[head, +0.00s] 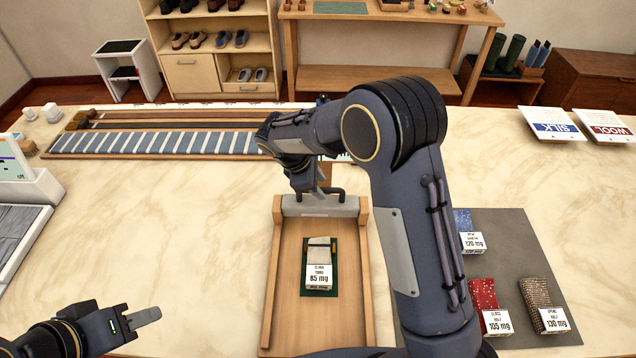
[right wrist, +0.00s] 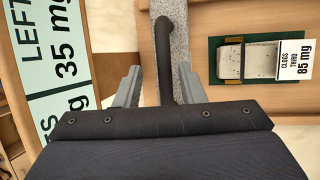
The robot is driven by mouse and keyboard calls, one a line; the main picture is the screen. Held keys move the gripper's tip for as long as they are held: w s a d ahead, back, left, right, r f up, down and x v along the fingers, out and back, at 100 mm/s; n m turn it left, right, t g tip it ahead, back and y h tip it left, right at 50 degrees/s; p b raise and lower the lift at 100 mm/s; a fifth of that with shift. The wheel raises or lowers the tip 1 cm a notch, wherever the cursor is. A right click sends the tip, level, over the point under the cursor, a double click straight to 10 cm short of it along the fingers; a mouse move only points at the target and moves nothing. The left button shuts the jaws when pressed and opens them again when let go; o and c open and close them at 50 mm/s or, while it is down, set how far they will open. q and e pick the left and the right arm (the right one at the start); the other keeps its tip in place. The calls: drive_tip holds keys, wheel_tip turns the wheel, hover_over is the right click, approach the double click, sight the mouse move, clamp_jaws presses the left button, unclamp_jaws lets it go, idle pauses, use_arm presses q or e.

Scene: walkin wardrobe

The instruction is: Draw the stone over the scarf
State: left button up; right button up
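The stone (head: 320,206) is a grey speckled bar with a dark handle, lying across the far end of a shallow wooden tray (head: 268,270). It also shows in the right wrist view (right wrist: 182,45). My right gripper (head: 322,186) is at the handle; in the right wrist view its two fingers (right wrist: 158,88) stand apart, with the handle (right wrist: 166,60) between them, nearer the right finger. A long blue-grey striped strip (head: 160,143), which looks like the scarf, lies on a wooden board; my right arm hides its right end. My left gripper (head: 142,317) is low at left, holding nothing visible.
In the tray, a small grey block (head: 319,250) labelled 85 mg lies on a green pad. Several labelled cloth pieces rest on a grey mat (head: 520,250) at right. SILK (head: 553,126) and WOOL (head: 606,126) cards stand at back right.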

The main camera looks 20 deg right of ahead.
drive_tip(key=b+v, duration=0.1)
drive_tip(key=v, duration=0.6)
drive_tip(key=shift+a+r, duration=0.15)
drive_tip(key=shift+r, duration=0.25)
drive_tip(key=shift+a, duration=0.1)
